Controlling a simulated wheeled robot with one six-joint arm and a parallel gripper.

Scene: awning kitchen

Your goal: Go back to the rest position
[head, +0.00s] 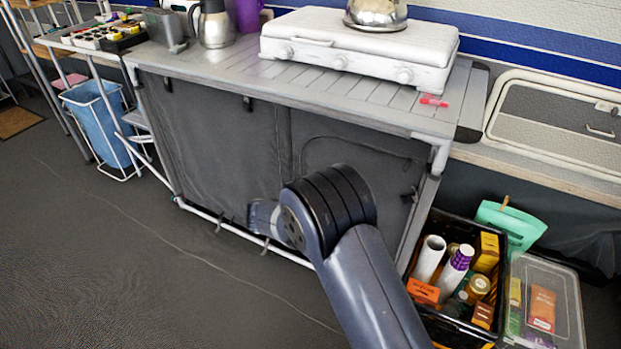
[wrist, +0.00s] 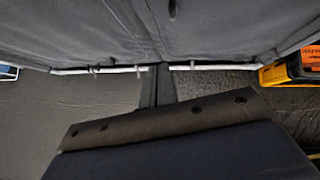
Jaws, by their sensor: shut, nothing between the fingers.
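My gripper (wrist: 160,70) shows in the wrist view as narrow dark fingers, closed together with nothing between them. It points towards the dark fabric front of the camping kitchen table (head: 225,135), near its white bottom rail (wrist: 97,69). In the head view my arm reaches up from the bottom edge to a thick black joint in front of that fabric. The fingers cannot be made out there.
A white stove (head: 350,62) with a kettle (head: 376,10) stands on the table. A black crate (head: 450,325) of groceries and a clear box (head: 568,300) stand at the right. A blue bin (head: 97,120) is at the left. The floor at lower left is clear.

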